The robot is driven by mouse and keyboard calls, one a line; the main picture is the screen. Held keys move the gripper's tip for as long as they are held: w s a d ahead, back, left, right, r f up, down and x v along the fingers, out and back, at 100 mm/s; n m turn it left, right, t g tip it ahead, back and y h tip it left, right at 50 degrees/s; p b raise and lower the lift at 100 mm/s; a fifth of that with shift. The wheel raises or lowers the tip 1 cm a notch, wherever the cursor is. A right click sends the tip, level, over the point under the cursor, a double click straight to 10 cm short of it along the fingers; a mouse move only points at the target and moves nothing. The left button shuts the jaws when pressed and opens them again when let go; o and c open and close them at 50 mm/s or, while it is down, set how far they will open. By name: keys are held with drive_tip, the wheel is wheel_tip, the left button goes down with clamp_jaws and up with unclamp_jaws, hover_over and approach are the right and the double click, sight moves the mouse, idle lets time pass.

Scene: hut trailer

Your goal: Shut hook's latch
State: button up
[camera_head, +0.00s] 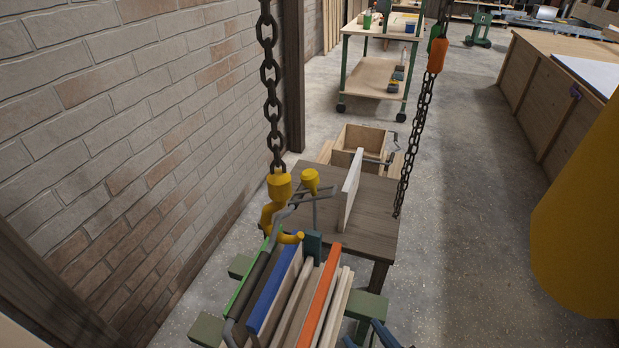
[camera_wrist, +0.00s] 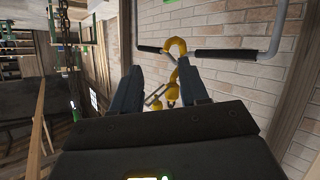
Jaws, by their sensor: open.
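The yellow hook (camera_head: 268,216) hangs from a dark chain at the centre-left of the head view. In the wrist view the hook (camera_wrist: 174,47) shows just beyond and between my fingertips, its curved part toward the top. A grey metal handle with black grips (camera_wrist: 225,55) passes by the hook's curve; I cannot tell whether it is hooked in. The hook's latch is too small to make out, so I cannot tell its position. My gripper (camera_wrist: 158,70) is open, with empty space between its two dark fingers. I see no contact with the hook.
A rack of wooden boards, with blue and orange ones (camera_head: 322,297), stands below the hook. A brown table (camera_head: 375,215) is behind it. A brick wall (camera_head: 130,130) runs along the left. A second chain with an orange fitting (camera_head: 438,54) hangs right. The floor at right is clear.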

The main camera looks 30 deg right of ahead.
drive_tip(key=w+r+m+t+h, duration=0.15)
drive_tip(key=w+r+h, duration=0.3)
drive_tip(key=w, duration=0.85)
drive_tip(key=m+h, duration=0.4)
approach(311, 174)
drive_tip(key=x, duration=0.3)
drive_tip(key=shift+w+d+f, duration=0.15)
drive_tip(key=shift+w+f, duration=0.2)
drive_tip(key=shift+f, duration=0.05)
drive_tip(key=p+x, duration=0.2)
drive_tip(key=x, duration=0.4)
drive_tip(key=shift+w+r, duration=0.1)
drive_tip(key=shift+r, duration=0.05)
drive_tip(key=shift+x, duration=0.8)
drive_tip(key=shift+c, duration=0.2)
clamp_jaws()
